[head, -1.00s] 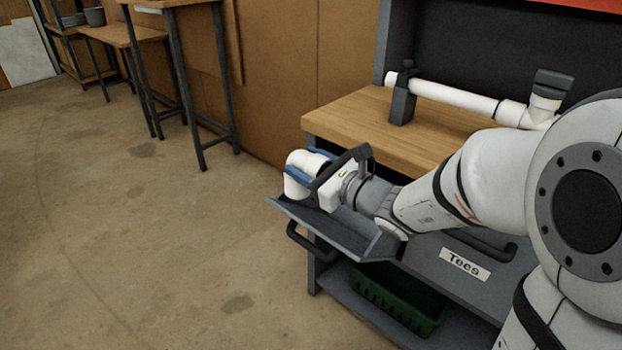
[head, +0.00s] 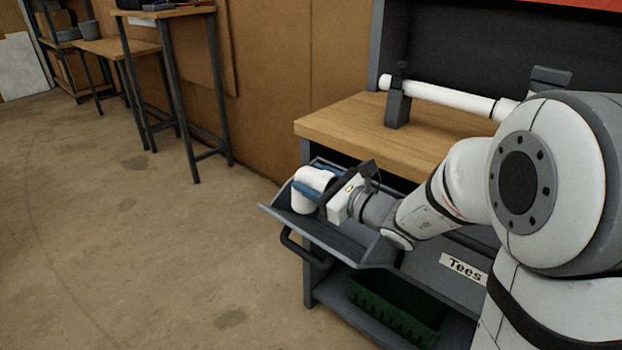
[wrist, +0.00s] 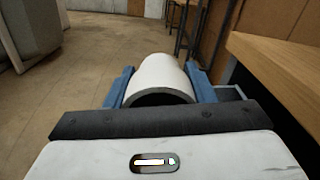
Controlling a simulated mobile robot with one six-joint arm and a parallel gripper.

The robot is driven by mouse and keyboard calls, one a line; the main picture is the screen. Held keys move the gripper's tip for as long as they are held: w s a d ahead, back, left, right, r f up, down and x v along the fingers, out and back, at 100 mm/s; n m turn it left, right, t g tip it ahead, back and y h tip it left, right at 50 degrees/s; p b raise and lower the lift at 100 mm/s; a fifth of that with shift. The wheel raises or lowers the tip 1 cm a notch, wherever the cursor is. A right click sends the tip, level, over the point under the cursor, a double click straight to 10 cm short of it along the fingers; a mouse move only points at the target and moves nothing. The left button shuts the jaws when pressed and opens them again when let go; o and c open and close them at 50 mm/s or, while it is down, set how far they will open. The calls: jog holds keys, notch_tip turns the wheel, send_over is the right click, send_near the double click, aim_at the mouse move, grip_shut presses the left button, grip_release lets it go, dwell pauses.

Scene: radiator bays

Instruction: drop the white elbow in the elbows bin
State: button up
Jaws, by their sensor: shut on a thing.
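The white elbow (head: 304,197) is held between the blue fingers of my gripper (head: 318,184), over an open grey tilt-out bin (head: 346,245) at the bench front. From the head view it looks to be at or just inside the bin's mouth; whether it touches the bin floor I cannot tell. In the wrist view the elbow (wrist: 160,80) shows its open end between the two blue fingertips (wrist: 160,88). No label shows on this open bin; its front is turned from view.
A bin front labelled Tees (head: 464,268) is to the right. The wooden bench top (head: 350,122) above carries a white pipe (head: 445,97) on a grey stand (head: 398,105). A green crate (head: 395,310) sits on the shelf below. The floor at left is clear.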

jog(key=shift+w+d+f+b, duration=0.35)
jog(key=shift+w+f, duration=0.1)
jog(key=shift+f, duration=0.2)
jog(key=shift+w+d+f+b, duration=0.2)
jog(key=shift+w+d+f, duration=0.15)
jog(key=shift+f, duration=0.25)
jog(key=shift+w+d+f+b, duration=0.3)
jog(key=shift+w+f, duration=0.2)
jog(key=shift+f, duration=0.15)
jog(key=o, duration=1.1)
jog(key=shift+p+v, duration=0.7)
jog(key=shift+v, duration=3.25)
